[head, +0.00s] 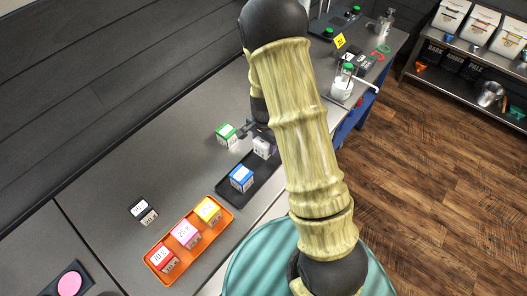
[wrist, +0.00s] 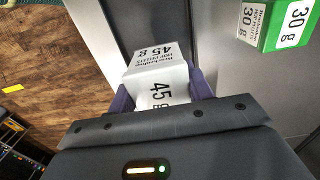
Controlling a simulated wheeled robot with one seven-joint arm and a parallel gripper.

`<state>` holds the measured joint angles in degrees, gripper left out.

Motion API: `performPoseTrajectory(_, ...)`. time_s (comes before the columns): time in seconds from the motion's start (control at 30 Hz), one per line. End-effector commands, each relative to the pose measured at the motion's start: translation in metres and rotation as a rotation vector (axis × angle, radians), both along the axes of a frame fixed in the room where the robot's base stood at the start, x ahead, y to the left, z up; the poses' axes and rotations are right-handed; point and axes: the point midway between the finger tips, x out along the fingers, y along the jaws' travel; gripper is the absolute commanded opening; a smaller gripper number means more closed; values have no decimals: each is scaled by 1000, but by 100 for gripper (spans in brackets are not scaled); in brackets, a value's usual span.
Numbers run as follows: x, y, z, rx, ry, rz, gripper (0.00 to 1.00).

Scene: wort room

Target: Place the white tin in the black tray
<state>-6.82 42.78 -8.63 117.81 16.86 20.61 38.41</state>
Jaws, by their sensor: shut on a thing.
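The white tin (head: 262,148), marked 45 g in the wrist view (wrist: 160,85), is between the jaws of my gripper (head: 262,136). My gripper is shut on it. In the head view the tin appears over the far end of the black tray (head: 264,174). I cannot tell whether it touches the tray floor. A blue tin (head: 241,178) stands in the nearer part of the tray. In the wrist view the dark tray (wrist: 150,30) shows beyond the white tin. My arm hides part of the tray's right side in the head view.
A green tin (head: 226,135) stands on the counter just left of my gripper. An orange tray (head: 186,250) holds red, pink and yellow tins. A black tin (head: 143,212) is left of it. A bottle (head: 342,82) stands farther back.

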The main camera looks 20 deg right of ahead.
Motion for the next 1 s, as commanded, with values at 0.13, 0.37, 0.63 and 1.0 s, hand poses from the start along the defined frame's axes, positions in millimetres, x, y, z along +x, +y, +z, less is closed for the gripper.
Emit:
performPoseTrajectory(0.13,1,-2,-6,0,-2,-3,21)
performPoseTrajectory(0.37,1,-5,-6,0,-1,-9,21)
performPoseTrajectory(0.63,0,-3,-34,0,3,-5,21)
performPoseTrajectory(1.0,0,-2,-47,0,-1,-4,21)
